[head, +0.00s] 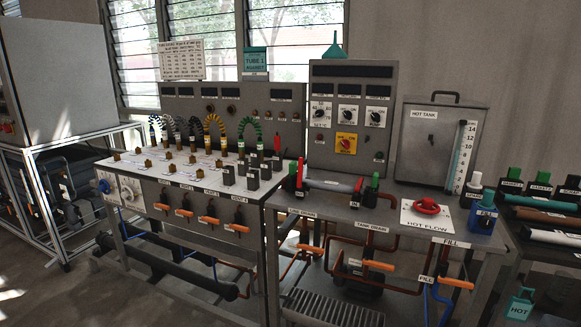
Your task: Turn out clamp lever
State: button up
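A grey tube (330,185) lies across the top of the right bench between two dark end clamps. The left clamp (291,182) has a green upright part and a red piece beside it. The right clamp (370,195) also has a green upright part, with a red piece (358,185) at the tube's end. Which of these is the clamp lever, and how far it is turned, is too small to tell. My gripper is not in view.
Orange-handled valves (378,265) stick out below the bench front. Tall panels (346,120) and a hot tank (440,145) stand behind. Open floor lies at front left.

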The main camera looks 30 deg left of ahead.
aim_at(300, 166)
jog(key=u, duration=0.9)
